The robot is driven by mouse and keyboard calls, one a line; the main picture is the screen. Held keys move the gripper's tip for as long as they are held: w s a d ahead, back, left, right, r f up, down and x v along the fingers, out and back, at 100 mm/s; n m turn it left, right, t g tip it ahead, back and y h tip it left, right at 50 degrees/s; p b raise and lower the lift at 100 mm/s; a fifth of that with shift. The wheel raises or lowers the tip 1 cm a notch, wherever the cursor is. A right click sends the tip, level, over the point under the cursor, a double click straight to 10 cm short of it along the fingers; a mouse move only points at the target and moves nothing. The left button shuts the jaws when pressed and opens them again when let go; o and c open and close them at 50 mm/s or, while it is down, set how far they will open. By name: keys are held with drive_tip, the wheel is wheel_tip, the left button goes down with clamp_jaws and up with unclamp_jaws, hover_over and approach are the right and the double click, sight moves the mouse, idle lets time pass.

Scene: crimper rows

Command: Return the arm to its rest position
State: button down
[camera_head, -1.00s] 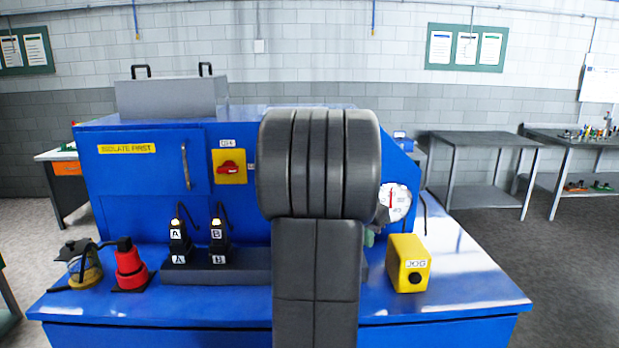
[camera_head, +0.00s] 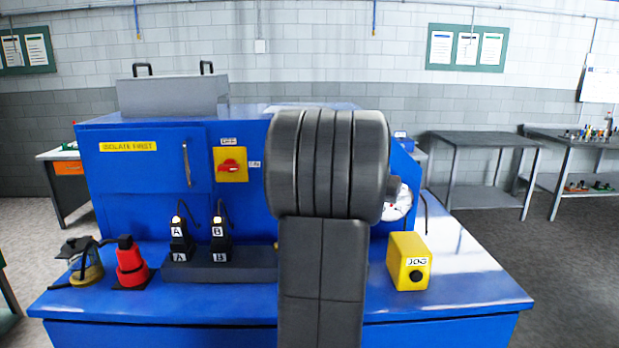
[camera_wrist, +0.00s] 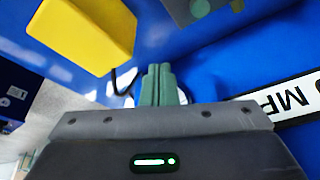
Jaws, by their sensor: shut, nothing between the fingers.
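My gripper (camera_wrist: 160,85) shows in the wrist view with its greenish fingers together and nothing between them. In that view it is over the blue machine, with the yellow JOG box (camera_wrist: 85,30) at upper left, apart from the fingers. In the head view my dark arm stands in the middle and hides my gripper and part of the machine front. The blue machine (camera_head: 240,300) lies behind and under my arm.
The JOG box (camera_head: 409,262) stands right of my arm on the blue deck. Plugs A (camera_head: 180,240) and B (camera_head: 219,238), a red beacon-like part (camera_head: 130,264) and a red switch (camera_head: 231,166) are to the left. A gauge (camera_head: 398,203) is partly hidden behind my arm.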

drive_tip(key=shift+v, duration=1.65)
drive_tip(key=shift+w, duration=0.1)
